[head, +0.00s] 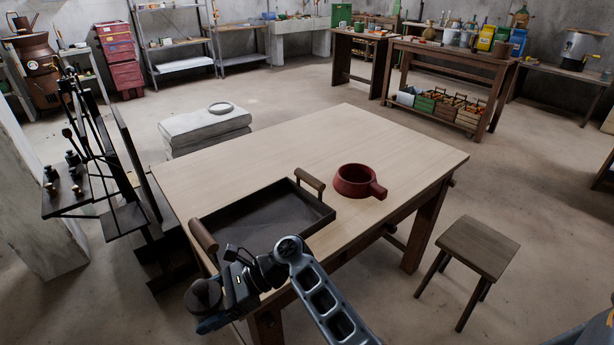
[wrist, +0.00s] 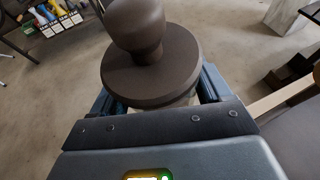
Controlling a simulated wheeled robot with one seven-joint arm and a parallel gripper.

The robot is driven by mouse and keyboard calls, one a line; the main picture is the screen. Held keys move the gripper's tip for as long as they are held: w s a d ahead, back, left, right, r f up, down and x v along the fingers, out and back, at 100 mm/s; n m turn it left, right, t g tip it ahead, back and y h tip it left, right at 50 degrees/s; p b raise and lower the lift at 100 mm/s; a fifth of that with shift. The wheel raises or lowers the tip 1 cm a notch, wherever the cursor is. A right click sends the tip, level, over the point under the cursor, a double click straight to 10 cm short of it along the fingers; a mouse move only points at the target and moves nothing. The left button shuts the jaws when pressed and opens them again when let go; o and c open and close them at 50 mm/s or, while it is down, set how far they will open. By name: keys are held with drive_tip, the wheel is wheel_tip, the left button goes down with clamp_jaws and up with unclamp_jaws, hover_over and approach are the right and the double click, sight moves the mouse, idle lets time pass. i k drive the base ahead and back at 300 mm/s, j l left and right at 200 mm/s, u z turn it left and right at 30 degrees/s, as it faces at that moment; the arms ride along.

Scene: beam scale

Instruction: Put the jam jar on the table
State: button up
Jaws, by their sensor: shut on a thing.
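The jam jar (head: 203,293), with a dark brown round lid and a knob on top, is in my gripper (head: 217,312) at the lower left of the head view. In the wrist view the jar's lid (wrist: 150,75) fills the space between the fingers of my gripper (wrist: 155,98). A little of a paler body shows under the lid; the rest is hidden. The gripper is shut on the jar. The wooden table (head: 270,140) stands ahead, and in the head view the jar appears just outside its near left corner.
A dark tray (head: 265,214) with wooden handles lies on the table's near left part. A red pot (head: 355,181) stands at the right. The table's far middle is bare. A stool (head: 478,248) stands right, and a dark beam scale (head: 98,165) left.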

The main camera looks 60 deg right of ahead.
sight(385, 168)
drive_tip(key=k+l+z, duration=0.15)
drive_tip(key=l, duration=0.2)
drive_tip(key=k+l+z, duration=0.1)
drive_tip(key=z, duration=0.25)
drive_tip(key=l+z, duration=0.2)
drive_tip(key=z, duration=0.15)
drive_tip(key=i+z, duration=0.1)
drive_tip(key=z, duration=0.35)
drive_tip(key=i+z, duration=0.15)
drive_tip(key=z, duration=0.3)
